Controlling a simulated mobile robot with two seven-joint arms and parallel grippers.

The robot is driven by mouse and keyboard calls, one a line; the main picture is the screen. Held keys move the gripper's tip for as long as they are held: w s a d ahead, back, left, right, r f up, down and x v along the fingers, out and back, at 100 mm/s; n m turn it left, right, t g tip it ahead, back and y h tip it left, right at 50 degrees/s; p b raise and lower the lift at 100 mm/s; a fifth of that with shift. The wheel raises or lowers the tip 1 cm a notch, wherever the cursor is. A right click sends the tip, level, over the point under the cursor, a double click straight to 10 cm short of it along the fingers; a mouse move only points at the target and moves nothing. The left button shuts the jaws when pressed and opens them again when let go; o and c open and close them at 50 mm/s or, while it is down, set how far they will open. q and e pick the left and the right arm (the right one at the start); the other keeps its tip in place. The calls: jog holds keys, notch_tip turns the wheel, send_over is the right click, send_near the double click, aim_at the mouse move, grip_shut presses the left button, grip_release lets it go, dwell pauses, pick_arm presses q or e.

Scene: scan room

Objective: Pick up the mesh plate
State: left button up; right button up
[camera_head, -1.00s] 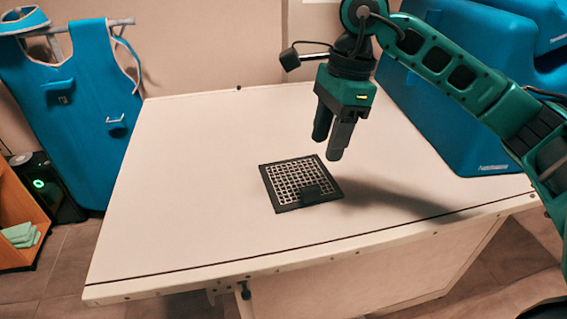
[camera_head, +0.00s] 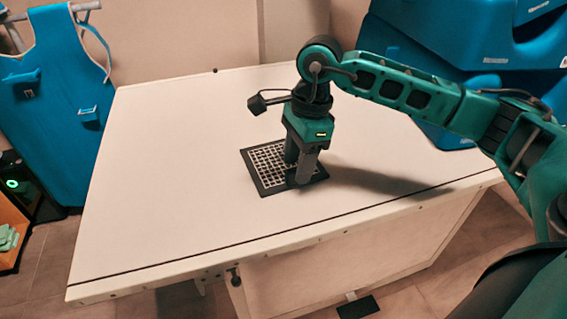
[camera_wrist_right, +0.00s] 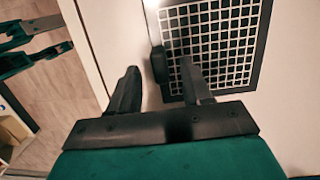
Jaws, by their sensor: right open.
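The mesh plate (camera_head: 266,170) is a flat black square frame with a pale grid, lying on the white table. In the right wrist view the mesh plate (camera_wrist_right: 221,40) fills the upper right, with a small dark block (camera_wrist_right: 159,64) on its left edge. My right gripper (camera_head: 298,174) points down over the plate's right part and hides some of it. In the wrist view my right gripper (camera_wrist_right: 160,85) is open, one finger over the grid and the other left of the frame, over the table. No hold on the plate shows.
The white table (camera_head: 170,190) is clear around the plate. Blue moulded pieces (camera_head: 450,60) stand at its back right. A blue apron (camera_head: 55,100) hangs at the left, beside a dark device with a green light (camera_head: 12,184).

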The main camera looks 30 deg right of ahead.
jog(key=shift+a+f, duration=0.15)
jog(key=shift+f, duration=0.7)
jog(key=shift+c, duration=0.3)
grip_shut()
